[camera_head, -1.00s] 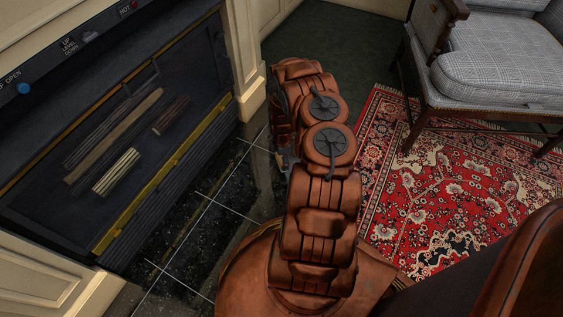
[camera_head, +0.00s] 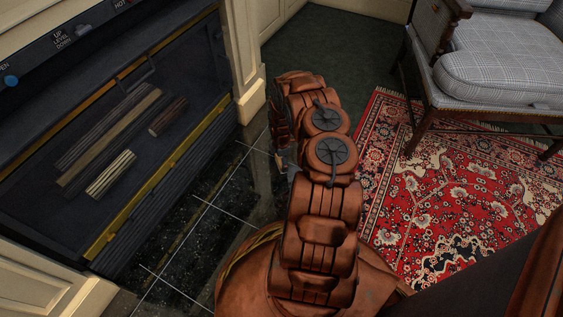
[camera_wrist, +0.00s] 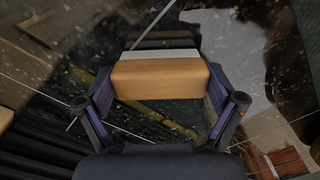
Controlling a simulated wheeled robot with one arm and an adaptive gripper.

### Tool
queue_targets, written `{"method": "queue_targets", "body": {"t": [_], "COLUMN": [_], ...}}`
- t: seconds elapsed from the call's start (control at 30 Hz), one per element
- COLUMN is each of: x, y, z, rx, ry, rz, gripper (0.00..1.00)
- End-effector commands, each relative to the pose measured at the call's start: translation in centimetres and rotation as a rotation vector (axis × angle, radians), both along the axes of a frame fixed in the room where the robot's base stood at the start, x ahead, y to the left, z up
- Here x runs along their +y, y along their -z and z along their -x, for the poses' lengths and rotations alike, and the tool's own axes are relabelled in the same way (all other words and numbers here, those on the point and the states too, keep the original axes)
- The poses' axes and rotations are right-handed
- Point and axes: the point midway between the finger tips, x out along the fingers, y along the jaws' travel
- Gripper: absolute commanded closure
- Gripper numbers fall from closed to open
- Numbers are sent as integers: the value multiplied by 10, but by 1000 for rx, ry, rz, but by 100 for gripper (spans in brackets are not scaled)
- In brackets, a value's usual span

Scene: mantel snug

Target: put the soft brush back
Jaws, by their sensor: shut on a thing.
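The soft brush (camera_wrist: 159,79), a tan wooden block with a pale bristle strip along its far side, sits between my fingers in the wrist view. My gripper (camera_wrist: 160,103) is shut on it, with one dark purple-padded finger at each end. The brush is held over glossy dark floor tiles; its height above them is hard to tell. In the head view my copper-coloured arm hides most of the gripper, and the brush cannot be made out there. No clear resting place for the brush shows.
A fireplace with a brass-coloured bar (camera_head: 160,175) and several log-like pieces (camera_head: 112,145) stands at left. Black tiles (camera_head: 205,230) lie in front of it. A red patterned rug (camera_head: 450,205) and a checked armchair (camera_head: 500,65) are at right. Dark green floor (camera_head: 340,45) is clear behind my arm.

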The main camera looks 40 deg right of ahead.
Motion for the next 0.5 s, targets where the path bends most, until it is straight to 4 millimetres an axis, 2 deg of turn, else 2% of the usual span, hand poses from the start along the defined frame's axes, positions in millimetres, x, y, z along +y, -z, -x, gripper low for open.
{"method": "queue_targets", "body": {"t": [0.2, 0.23, 0.27, 0.5], "x": [0, 0, 0, 0], "y": [3, 3, 3, 3], "z": [0, -1, 0, 0], "rx": [0, -1, -1, 0], "ry": [0, 0, 0, 0], "rz": [-1, 0, 0, 0], "gripper": [40, 5, 2, 0]}}
